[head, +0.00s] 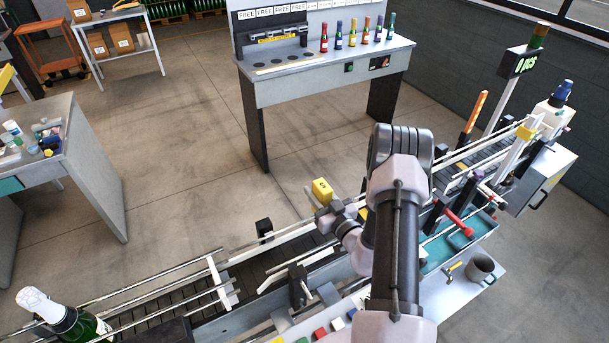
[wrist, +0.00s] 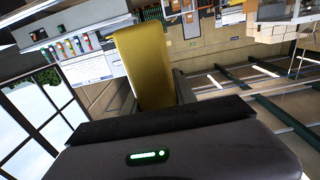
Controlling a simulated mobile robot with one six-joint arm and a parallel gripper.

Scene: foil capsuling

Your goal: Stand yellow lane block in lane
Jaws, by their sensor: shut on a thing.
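The yellow lane block (head: 322,191) is held in my gripper (head: 328,204), above the conveyor lane. It shows a dark mark on its face. In the wrist view the yellow block (wrist: 146,62) stands up large between the fingers of my gripper (wrist: 150,100). The lane (head: 270,268) is a dark slatted conveyor with pale side rails, running from lower left to upper right. The block is apart from the belt, near the far rail. My arm hides the middle of the lane.
A red-handled tool (head: 459,222) and a grey mug (head: 481,267) are at right. Several coloured blocks (head: 321,332) lie along the near edge. A bench (head: 320,65) with small coloured bottles stands behind.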

